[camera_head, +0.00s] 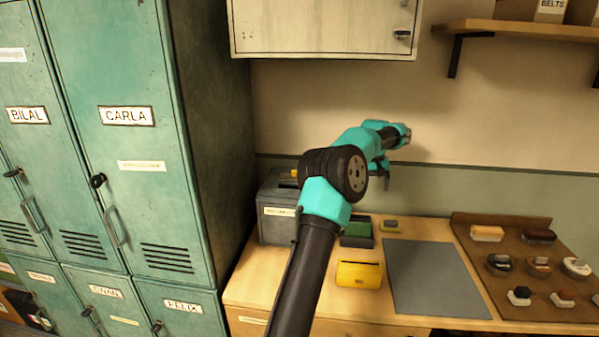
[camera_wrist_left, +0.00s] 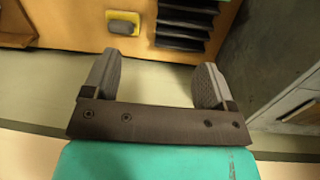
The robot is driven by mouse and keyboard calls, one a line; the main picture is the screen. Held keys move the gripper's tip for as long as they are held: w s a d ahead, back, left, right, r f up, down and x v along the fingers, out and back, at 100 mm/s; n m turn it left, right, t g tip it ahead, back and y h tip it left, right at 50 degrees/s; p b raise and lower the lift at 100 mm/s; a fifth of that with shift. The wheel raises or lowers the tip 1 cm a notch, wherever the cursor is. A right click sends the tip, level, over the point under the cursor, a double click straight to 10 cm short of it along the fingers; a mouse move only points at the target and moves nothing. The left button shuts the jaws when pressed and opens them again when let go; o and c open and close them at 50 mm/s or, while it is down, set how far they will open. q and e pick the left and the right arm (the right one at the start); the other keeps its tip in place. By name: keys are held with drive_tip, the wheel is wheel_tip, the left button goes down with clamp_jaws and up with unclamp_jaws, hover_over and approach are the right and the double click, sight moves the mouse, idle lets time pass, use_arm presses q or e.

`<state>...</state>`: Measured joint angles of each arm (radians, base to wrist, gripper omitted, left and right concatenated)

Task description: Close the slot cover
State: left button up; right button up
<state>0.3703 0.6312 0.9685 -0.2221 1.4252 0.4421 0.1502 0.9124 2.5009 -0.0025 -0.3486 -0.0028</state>
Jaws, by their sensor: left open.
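A grey metal box (camera_head: 275,228) with a white label stands at the back left of the bench, beside the lockers. Its top is partly hidden by my left arm, and I cannot tell how a slot cover on it stands. A small yellow-orange part (camera_head: 289,173) shows at its top edge. My left gripper (camera_head: 384,180) is up by the wall, right of the box and apart from it. In the left wrist view its two fingers (camera_wrist_left: 158,75) are spread with nothing between them, and part of a grey metal surface (camera_wrist_left: 295,108) shows at the right. My right gripper is not seen.
A yellow holder (camera_head: 359,274), a dark green-topped box (camera_head: 357,233) and a small yellow-and-grey block (camera_head: 391,226) stand on the bench near a grey mat (camera_head: 436,279). A brown board (camera_head: 520,262) with several brushes lies right. A wall cabinet (camera_head: 325,28) hangs above.

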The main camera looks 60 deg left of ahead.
use_arm(q)
drive_tip(key=shift+n+y, duration=0.3)
drive_tip(key=s+a+r, duration=0.2)
drive_tip(key=a, duration=0.2)
drive_tip(key=s+a+r, duration=0.3)
drive_tip(key=a, duration=0.1)
drive_tip(key=s+a+r, duration=0.2)
drive_tip(key=s+a, duration=0.1)
drive_tip(key=a, duration=0.1)
drive_tip(key=shift+s+a+r, duration=0.15)
drive_tip(key=shift+a, duration=0.15)
drive_tip(key=s+a+r, duration=0.6)
drive_tip(key=s, duration=0.4)
drive_tip(key=shift+a+r+y, duration=0.15)
drive_tip(key=shift+a+y, duration=0.15)
drive_tip(key=shift+a, duration=0.1)
drive_tip(key=shift+w, duration=0.15)
